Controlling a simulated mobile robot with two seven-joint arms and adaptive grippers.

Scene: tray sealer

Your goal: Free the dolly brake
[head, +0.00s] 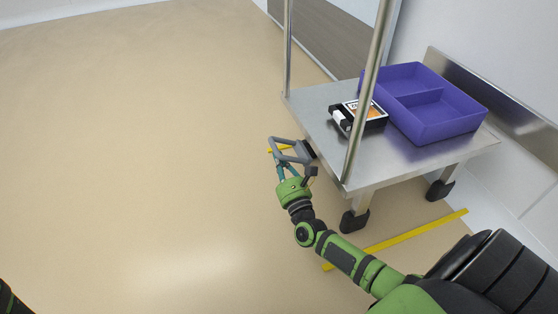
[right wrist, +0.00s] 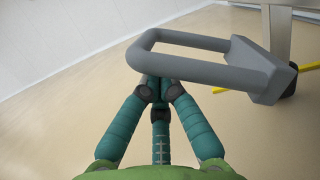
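The dolly (head: 392,158) is a steel table on black feet. A grey loop handle (head: 303,148) sticks out low at its left side; I take it for the brake handle. It also fills the upper middle of the right wrist view (right wrist: 205,70). My right gripper (head: 281,160) is at this loop. Its teal fingers (right wrist: 158,88) draw together at the loop's near bar, and the bar hides their tips. I cannot tell whether they hold it. My left gripper is out of view; only a bit of my left arm shows at the bottom left corner.
A purple divided tray (head: 462,105) and a black box with an orange label (head: 374,113) sit on the steel top. Upright steel posts (head: 366,85) stand at its left edge. Yellow tape (head: 415,234) marks the floor. The floor to the left is clear.

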